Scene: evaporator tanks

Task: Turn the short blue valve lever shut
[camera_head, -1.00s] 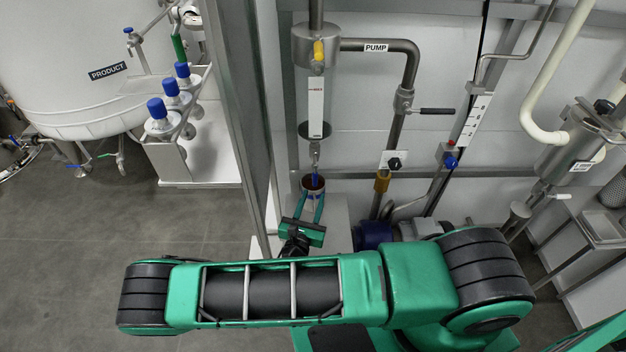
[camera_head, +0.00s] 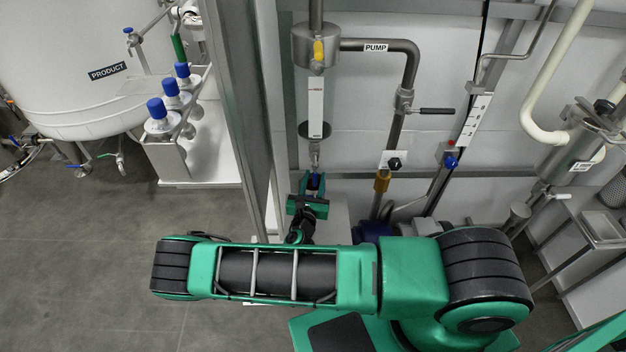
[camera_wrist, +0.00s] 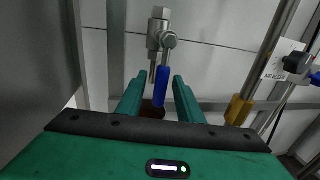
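The short blue valve lever (camera_wrist: 161,86) hangs down from a small metal valve (camera_wrist: 161,36) in the wrist view. Its blue sleeve is also just visible in the head view (camera_head: 315,181). My gripper (camera_wrist: 154,88) points at it with green fingers on either side. The lever's lower part lies between the fingers, nearer the right one. A gap shows on the left, and the fingers do not look closed on it. In the head view my gripper (camera_head: 313,184) is just below the valve, hiding part of the lever.
A dark brown cup opening (camera_wrist: 150,112) is behind the lever, partly covered by my fingers. A tall metal post (camera_head: 240,130) stands close on the left.

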